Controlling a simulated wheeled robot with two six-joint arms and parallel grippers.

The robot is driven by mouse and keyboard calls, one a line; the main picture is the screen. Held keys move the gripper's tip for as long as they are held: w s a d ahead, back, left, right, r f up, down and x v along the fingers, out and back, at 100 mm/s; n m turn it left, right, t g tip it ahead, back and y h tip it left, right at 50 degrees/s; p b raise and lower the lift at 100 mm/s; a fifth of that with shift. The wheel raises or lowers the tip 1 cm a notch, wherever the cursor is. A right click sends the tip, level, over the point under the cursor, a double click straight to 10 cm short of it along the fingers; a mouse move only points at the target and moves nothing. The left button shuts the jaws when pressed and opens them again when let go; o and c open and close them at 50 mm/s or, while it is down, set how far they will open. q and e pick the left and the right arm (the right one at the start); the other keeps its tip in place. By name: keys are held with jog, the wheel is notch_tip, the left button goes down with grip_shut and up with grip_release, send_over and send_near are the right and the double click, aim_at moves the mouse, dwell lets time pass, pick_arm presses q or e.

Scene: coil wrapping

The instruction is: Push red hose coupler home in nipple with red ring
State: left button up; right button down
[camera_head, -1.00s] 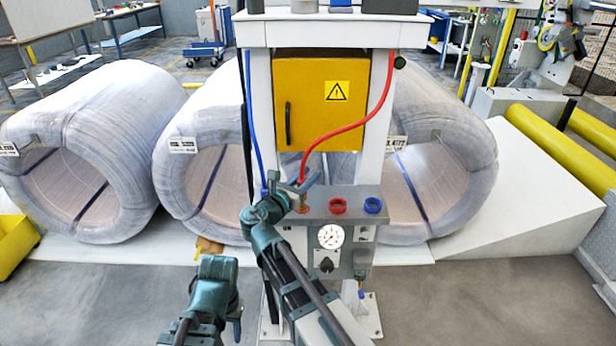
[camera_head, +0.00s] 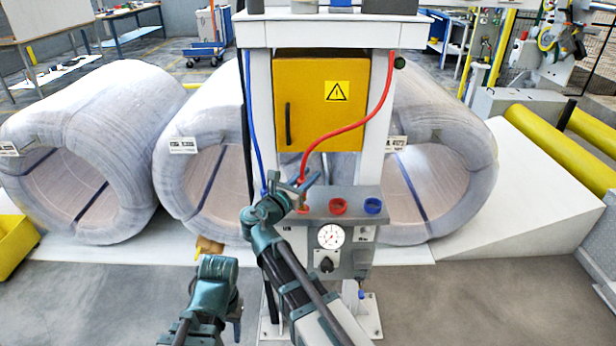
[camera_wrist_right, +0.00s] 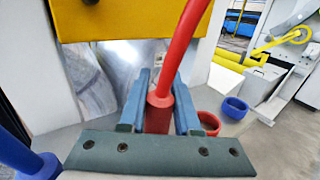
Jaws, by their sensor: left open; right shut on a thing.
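The red hose coupler (camera_wrist_right: 158,112) is between the two blue fingers of my right gripper (camera_wrist_right: 161,98), which is shut on it. The red hose (camera_head: 345,128) rises from it in a curve. In the head view my right gripper (camera_head: 302,186) is over the left part of the grey panel top. A red-orange part (camera_head: 302,209) shows just below it; I cannot tell how deep the coupler sits there. The coupler's lower end is hidden in the wrist view. My left gripper (camera_head: 217,262) is open, low at the left, away from the panel; its fingertips are unclear.
An open red ring (camera_head: 338,206) and a blue ring (camera_head: 373,205) stand right of my right gripper. A blue hose (camera_head: 254,130) runs down on the left. The gauge (camera_head: 330,236) is on the panel front. Large wrapped coils (camera_head: 90,140) stand behind.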

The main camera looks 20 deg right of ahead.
pick_arm(q)
jog(key=shift+f+b, duration=1.5)
jog(key=shift+b, duration=0.05)
pick_arm(e)
jog(key=shift+f, duration=1.55)
jog(key=c, duration=0.5)
grip_release()
jog(key=shift+c, duration=0.2)
